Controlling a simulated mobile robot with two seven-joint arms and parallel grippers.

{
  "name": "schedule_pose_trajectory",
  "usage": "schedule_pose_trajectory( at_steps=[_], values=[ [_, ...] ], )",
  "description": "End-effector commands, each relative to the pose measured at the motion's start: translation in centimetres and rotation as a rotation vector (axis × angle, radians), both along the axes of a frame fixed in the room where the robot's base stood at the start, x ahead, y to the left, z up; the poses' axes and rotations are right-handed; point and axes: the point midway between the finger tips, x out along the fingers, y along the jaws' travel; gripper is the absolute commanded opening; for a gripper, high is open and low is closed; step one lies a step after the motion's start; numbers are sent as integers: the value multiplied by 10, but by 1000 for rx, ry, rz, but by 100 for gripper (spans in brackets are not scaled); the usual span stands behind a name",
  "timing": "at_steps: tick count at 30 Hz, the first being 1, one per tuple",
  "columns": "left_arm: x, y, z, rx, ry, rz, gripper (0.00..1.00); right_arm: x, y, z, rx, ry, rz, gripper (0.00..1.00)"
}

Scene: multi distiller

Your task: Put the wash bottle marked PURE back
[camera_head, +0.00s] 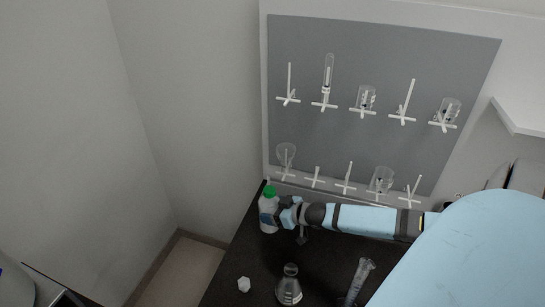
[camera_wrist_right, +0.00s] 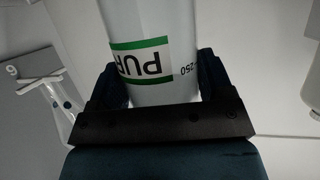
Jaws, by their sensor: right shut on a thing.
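The wash bottle marked PURE (camera_head: 268,213) is white with a green cap and is at the far left end of the black bench in the head view. In the right wrist view the wash bottle (camera_wrist_right: 152,62) shows its green-edged PURE label upside down between the two dark fingers. My right gripper (camera_head: 280,213) reaches it from the right and is shut around its body; the fingers also show in the right wrist view (camera_wrist_right: 162,90). The bottle looks upright. I cannot tell whether its base touches the bench. My left gripper is not in view.
A grey pegboard (camera_head: 385,70) with several pegs and hanging glassware rises behind the bench. A conical flask (camera_head: 289,288), a measuring cylinder (camera_head: 358,280) and a small white piece (camera_head: 244,284) are on the black bench (camera_head: 245,255) in front. The bench's left edge is close to the bottle.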

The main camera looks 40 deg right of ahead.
Motion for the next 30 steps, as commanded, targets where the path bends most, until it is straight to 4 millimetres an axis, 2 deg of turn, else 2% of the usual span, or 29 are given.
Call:
schedule_pose_trajectory(
  at_steps=[1, 5, 8, 14, 27, 28, 30],
  values=[
    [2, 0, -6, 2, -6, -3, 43, 1, 0, -8, -1, -4, 1, 60],
    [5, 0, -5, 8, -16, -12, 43, 1, -1, -13, -1, -3, 1, 60],
    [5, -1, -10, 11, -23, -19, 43, 1, 0, -24, -2, -3, 0, 60],
    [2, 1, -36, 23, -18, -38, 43, 1, 0, -51, -2, -4, 1, 60],
    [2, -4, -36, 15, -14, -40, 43, 1, 0, -54, -1, -3, 1, 60],
    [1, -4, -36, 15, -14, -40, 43, 0, 0, -56, -1, -1, 1, 76],
    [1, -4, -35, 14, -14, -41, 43, 0, 0, -55, -1, -1, 1, 92]
  ],
)
